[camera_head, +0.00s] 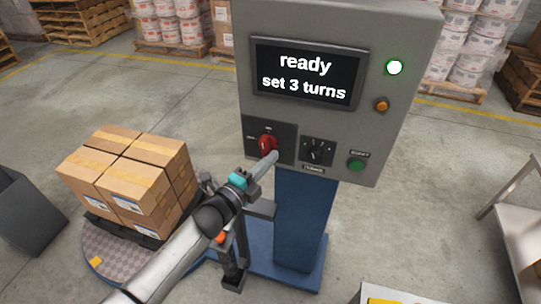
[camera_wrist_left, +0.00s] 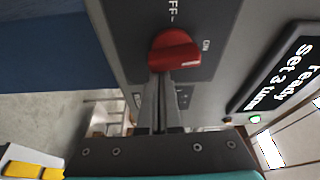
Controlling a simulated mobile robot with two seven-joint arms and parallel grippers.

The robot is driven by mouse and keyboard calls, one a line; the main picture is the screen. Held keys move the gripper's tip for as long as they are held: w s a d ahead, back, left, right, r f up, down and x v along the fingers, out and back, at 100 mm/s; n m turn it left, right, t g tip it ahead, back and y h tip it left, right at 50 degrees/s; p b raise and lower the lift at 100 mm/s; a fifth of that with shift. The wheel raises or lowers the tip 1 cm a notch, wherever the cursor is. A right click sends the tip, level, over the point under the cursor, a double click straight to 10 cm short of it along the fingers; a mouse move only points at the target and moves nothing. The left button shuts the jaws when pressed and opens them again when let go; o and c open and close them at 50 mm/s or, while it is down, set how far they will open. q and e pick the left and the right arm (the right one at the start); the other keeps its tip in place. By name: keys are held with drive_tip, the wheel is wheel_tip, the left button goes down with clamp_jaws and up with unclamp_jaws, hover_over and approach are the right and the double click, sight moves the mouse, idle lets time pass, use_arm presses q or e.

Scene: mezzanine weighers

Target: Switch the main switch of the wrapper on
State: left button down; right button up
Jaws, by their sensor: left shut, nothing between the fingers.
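The wrapper's control box (camera_head: 222,75) stands on a blue column, its screen (camera_head: 306,75) lit with "ready" and "set 3 turns". The red main switch (camera_head: 267,143) sits on a dark plate at the box's lower left. In the left wrist view the red switch (camera_wrist_left: 175,50) lies crosswise, its handle appearing to point to the ON mark, with OFF at the top. My left gripper (camera_head: 273,157) is shut and empty, its fingertips right at the switch; the fingers (camera_wrist_left: 158,82) look close to or touching its lower edge. My right gripper is out of view.
A black selector knob (camera_head: 317,150) and a green button (camera_head: 356,165) sit right of the switch. A green-white lamp (camera_head: 395,67) is lit above an orange button (camera_head: 381,104). Stacked cartons (camera_head: 125,175) stand on the turntable (camera_head: 98,240) at left. A metal table (camera_head: 520,225) is at right.

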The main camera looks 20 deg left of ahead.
use_arm(q)
drive_tip(key=shift+a+m, duration=0.1)
drive_tip(key=shift+m, duration=0.4)
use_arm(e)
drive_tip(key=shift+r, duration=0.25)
use_arm(q)
drive_tip(key=shift+f, duration=0.1)
